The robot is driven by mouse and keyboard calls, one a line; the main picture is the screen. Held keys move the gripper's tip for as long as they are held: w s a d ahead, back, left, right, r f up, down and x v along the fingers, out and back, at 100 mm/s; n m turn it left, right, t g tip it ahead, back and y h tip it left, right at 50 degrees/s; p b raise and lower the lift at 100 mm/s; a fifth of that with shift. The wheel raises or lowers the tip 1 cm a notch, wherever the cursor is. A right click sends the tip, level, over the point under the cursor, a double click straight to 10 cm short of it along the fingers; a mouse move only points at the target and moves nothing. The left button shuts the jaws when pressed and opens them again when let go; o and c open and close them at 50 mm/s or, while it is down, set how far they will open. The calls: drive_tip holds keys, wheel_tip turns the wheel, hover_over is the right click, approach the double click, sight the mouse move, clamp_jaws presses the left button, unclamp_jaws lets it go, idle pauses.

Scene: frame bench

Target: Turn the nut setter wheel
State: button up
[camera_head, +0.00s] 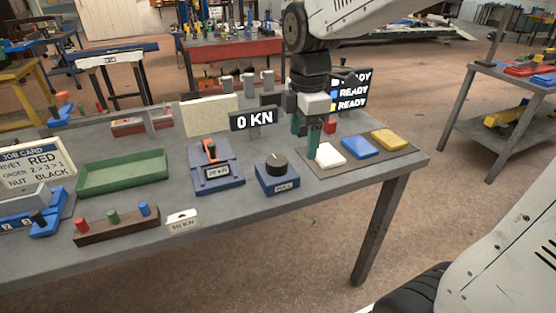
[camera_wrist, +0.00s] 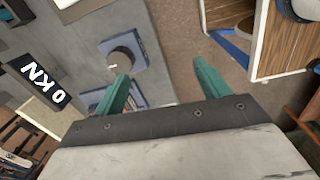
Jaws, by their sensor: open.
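A black round knob (camera_head: 276,164) sits on top of a blue box (camera_head: 278,183) whose front label seems to read PULL; it is the most wheel-like thing I see. In the wrist view the knob (camera_wrist: 121,60) has a pale mark on its top and lies just beyond the left fingertip. My gripper (camera_head: 304,146) has green fingers, points down and is open and empty. It is to the right of the knob, near the white pad, apart from the knob. The fingers show in the wrist view (camera_wrist: 163,70) with a wide gap.
A blue press (camera_head: 216,174) with an orange lever stands left of the box. A 0 KN display (camera_head: 254,119) stands behind. White (camera_head: 327,156), blue (camera_head: 360,148) and yellow (camera_head: 391,139) pads lie right. A green tray (camera_head: 124,177) and job card (camera_head: 30,165) are left.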

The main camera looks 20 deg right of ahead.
sight(277, 160)
drive_tip(key=w+f+n, duration=0.2)
drive_tip(key=w+n, duration=0.1)
drive_tip(key=w+a+f+n, duration=0.1)
drive_tip(key=w+f+n, duration=0.1)
drive_tip(key=w+n, duration=0.1)
drive_tip(key=w+f+n, duration=0.2)
drive_tip(key=w+n, duration=0.1)
drive_tip(key=w, duration=0.1)
drive_tip(key=shift+w+a+n, duration=0.25)
drive_tip(key=shift+w+n, duration=0.05)
drive_tip(key=shift+w, duration=0.05)
drive_tip(key=shift+w+f, duration=0.15)
drive_tip(key=shift+f, duration=0.3)
wheel_tip(277, 160, down, 7)
drive_tip(key=shift+f, duration=0.1)
drive_tip(key=c, duration=1)
